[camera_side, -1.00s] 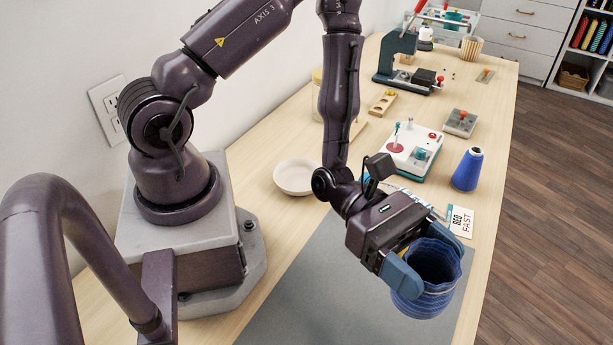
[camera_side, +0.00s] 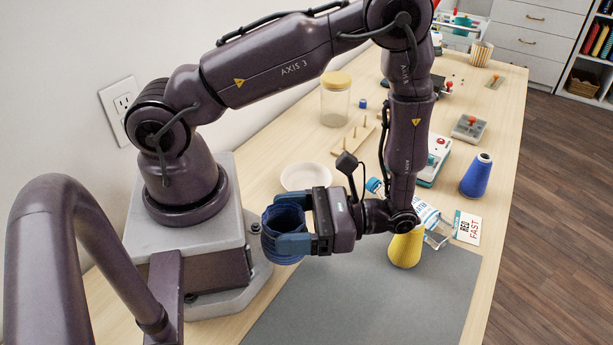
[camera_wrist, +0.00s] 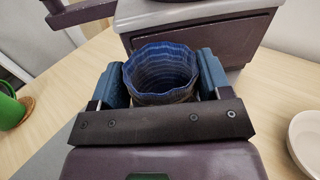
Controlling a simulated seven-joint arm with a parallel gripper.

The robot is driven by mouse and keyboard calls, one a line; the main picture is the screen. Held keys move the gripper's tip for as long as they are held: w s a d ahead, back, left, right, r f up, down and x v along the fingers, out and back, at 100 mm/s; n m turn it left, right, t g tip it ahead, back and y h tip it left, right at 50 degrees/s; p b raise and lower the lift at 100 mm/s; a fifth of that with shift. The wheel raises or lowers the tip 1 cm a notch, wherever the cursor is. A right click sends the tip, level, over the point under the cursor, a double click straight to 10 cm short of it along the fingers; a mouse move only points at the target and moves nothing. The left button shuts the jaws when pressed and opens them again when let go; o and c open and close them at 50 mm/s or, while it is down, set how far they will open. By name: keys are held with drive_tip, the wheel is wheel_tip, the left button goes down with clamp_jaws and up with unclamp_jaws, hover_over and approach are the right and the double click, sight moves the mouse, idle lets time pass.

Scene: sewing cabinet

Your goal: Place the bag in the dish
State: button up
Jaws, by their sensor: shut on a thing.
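The bag (camera_side: 284,222) is blue and ribbed, with an open top and a wavy rim. My gripper (camera_side: 290,240) is shut on it, one finger on each side, and holds it upright near my base. The bag also shows between the fingers in the wrist view (camera_wrist: 160,75). The dish (camera_side: 305,177) is a shallow off-white bowl on the table, behind the gripper in the side view; its front edge is partly hidden. It shows at the right edge of the wrist view (camera_wrist: 304,145), apart from the bag. The dish looks empty where visible.
A yellow cone (camera_side: 405,247) and a clear container with a white label (camera_side: 432,222) stand or lie right of my gripper. A pegged wooden board (camera_side: 352,140) and a lidded jar (camera_side: 335,100) are behind the dish. The grey mat (camera_side: 370,300) is mostly clear.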

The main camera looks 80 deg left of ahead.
drive_tip(key=w+a+r+m+t+y, duration=0.1)
drive_tip(key=w+a+m+t+y, duration=0.3)
drive_tip(key=a, duration=0.4)
drive_tip(key=w+a+r+m+t+y, duration=0.25)
drive_tip(key=a+m+y, duration=0.2)
drive_tip(key=a, duration=0.35)
drive_tip(key=w+a+r+m+t+y, duration=0.1)
drive_tip(key=w+a+m+t+y, duration=0.25)
drive_tip(key=a+y, duration=0.3)
wheel_tip(320, 180, down, 8)
drive_tip(key=h, duration=0.1)
drive_tip(key=shift+w+a+t, duration=0.15)
drive_tip(key=shift+a+t, duration=0.25)
drive_tip(key=shift+a, duration=0.05)
drive_tip(key=shift+f, duration=0.3)
drive_tip(key=shift+f, duration=0.25)
drive_tip(key=o, duration=1)
